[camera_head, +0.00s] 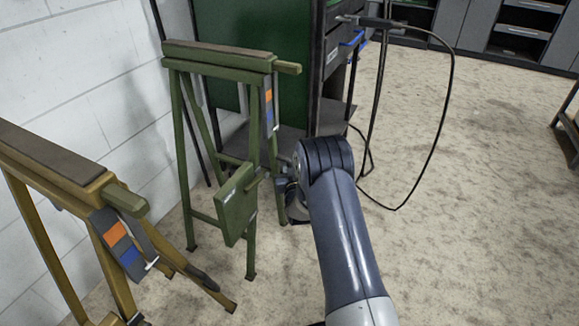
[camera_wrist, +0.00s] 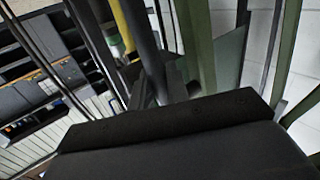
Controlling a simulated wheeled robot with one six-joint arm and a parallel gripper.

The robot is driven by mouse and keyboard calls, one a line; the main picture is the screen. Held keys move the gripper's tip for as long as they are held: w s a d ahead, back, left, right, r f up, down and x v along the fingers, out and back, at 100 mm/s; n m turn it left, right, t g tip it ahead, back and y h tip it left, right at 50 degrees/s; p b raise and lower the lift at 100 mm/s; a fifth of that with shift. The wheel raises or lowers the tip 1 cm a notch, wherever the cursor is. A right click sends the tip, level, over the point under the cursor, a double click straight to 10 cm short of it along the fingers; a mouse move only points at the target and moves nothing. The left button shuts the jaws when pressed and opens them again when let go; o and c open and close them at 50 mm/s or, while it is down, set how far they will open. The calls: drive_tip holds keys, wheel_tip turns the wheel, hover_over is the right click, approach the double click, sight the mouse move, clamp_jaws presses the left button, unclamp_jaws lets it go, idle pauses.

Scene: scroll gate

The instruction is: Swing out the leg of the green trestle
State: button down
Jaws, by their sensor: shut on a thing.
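The green trestle (camera_head: 218,64) stands against the white wall, left of centre in the head view, with a dark strip on top and a green panel (camera_head: 237,205) low between its legs. An orange and blue label hangs on its right side. My gripper (camera_head: 284,188) is at the lower part of its right leg (camera_head: 273,150), shut on that leg; my wrist partly hides the contact. In the wrist view green bars (camera_wrist: 197,45) rise past the dark fingers, and a black block of mine fills the bottom.
A yellow trestle (camera_head: 85,185) stands close at the lower left, its leg reaching out over the floor. A green-sided cabinet (camera_head: 252,60) is behind the green trestle. A black cable (camera_head: 447,110) loops to the right. Open floor (camera_head: 490,180) lies on the right.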

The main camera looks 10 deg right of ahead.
drive_tip(key=shift+w+d+r+n+t, duration=0.15)
drive_tip(key=shift+w+d+r+t, duration=0.1)
drive_tip(key=shift+w+d, duration=0.3)
drive_tip(key=shift+w+d+r+n+t, duration=0.15)
drive_tip(key=shift+w+d+r+t, duration=0.15)
drive_tip(key=shift+w, duration=0.4)
drive_tip(key=shift+f, duration=0.1)
drive_tip(key=c, duration=1.7)
unclamp_jaws()
drive_tip(key=shift+d, duration=0.15)
drive_tip(key=shift+f, duration=0.1)
drive_tip(key=s+p, duration=0.1)
drive_tip(key=s, duration=0.2)
drive_tip(key=s+p, duration=0.1)
drive_tip(key=s, duration=0.3)
drive_tip(key=s+f+p, duration=0.1)
drive_tip(key=s, duration=0.2)
drive_tip(key=shift+s+a+p, duration=0.25)
drive_tip(key=shift+s+p, duration=0.05)
drive_tip(key=shift+s, duration=0.05)
drive_tip(key=shift+w, duration=0.15)
